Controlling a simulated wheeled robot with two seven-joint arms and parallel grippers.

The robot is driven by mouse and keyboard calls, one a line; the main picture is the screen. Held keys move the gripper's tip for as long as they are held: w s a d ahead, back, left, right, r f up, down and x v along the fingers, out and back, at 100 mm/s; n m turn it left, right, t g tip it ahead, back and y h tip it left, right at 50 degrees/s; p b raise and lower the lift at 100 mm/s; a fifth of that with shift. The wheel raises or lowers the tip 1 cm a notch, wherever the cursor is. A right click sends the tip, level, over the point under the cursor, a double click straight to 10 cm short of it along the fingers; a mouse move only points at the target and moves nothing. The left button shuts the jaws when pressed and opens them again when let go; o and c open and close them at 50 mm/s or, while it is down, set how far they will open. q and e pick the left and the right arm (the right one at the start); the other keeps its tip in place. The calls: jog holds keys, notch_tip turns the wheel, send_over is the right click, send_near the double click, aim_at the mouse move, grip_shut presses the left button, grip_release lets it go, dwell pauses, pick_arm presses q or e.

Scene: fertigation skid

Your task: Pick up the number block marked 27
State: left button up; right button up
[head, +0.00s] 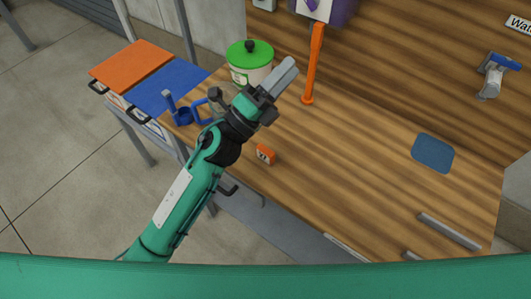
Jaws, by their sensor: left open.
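A small orange block (266,154) with a pale, dark-marked face sits on the wooden table near its front edge; the marking is too small to read for certain. My left gripper (284,76) reaches in from the left above the table, beyond the block and apart from it. Its grey fingers point up and to the right, with nothing visible between them. My left wrist hides part of the table behind it. My right gripper is not in view.
A white jar with a green lid (250,62) stands behind my left gripper. A blue holder (182,114) is at the left edge. An orange upright post (313,62) stands nearby. A dark blue pad (432,153) lies right on largely clear wood (350,150).

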pick_arm(q)
jog(key=s+d+m+g+h, duration=0.1)
jog(key=s+d+m+g, duration=0.25)
jog(key=m+g, duration=0.5)
jog(key=s+d+m+g, duration=0.3)
jog(key=d+m+g, duration=0.2)
jog(key=m+g, duration=0.3)
jog(key=m+t+y, duration=0.2)
jog(key=m+y, duration=1.1)
jog(key=y, duration=0.8)
send_over(265, 150)
jog(key=d, duration=0.1)
notch_tip(265, 150, down, 13)
notch_tip(265, 150, down, 8)
jog(key=shift+d+f+p, duration=0.1)
jog(key=shift+f+p, duration=0.15)
jog(key=shift+p, duration=0.8)
jog(key=shift+f+p, duration=0.35)
jog(key=shift+f, duration=0.1)
jog(key=f+p, duration=0.1)
jog(key=f, duration=0.1)
jog(key=a+f, duration=0.1)
jog(key=shift+a+f+p, duration=0.1)
jog(key=shift+f+p, duration=0.25)
jog(key=shift+f, duration=0.35)
